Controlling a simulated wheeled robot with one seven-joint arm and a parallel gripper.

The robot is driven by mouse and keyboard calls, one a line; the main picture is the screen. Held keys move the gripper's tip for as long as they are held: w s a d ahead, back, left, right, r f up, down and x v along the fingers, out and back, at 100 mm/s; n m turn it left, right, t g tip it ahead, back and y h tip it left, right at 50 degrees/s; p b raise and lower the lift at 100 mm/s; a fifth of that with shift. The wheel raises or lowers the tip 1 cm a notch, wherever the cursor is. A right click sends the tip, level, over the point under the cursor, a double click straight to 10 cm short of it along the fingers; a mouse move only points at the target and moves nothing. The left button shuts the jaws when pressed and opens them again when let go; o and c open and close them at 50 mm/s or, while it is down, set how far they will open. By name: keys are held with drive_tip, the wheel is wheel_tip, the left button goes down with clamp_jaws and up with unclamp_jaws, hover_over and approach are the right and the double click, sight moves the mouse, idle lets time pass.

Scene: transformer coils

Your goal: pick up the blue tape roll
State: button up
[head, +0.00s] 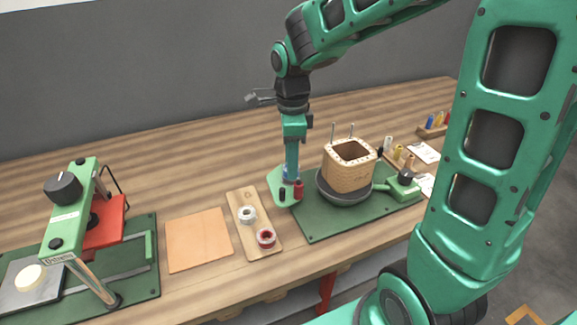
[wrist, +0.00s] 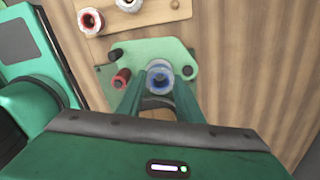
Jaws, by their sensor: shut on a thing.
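In the head view my gripper (head: 291,172) points straight down at the green plate, and only a bit of blue (head: 286,169) shows beside the fingers. The roll is over the green plate (wrist: 172,49); I cannot tell whether it touches the plate.
On the green plate stand a red spool (head: 298,190) and a black peg (head: 282,195), close to my fingers. A wooden board (head: 250,221) left of it carries a white roll (head: 247,214) and a red roll (head: 266,238). A wooden coil form (head: 349,172) stands close on the right.

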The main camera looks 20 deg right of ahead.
wheel_tip(320, 180, up, 3)
drive_tip(key=shift+r, duration=0.1)
drive_tip(key=s+a+r, duration=0.6)
drive_tip(key=a, duration=0.3)
drive_tip(key=shift+s+a+r, duration=0.25)
drive_tip(key=shift+s+a, duration=0.05)
drive_tip(key=shift+s, duration=0.05)
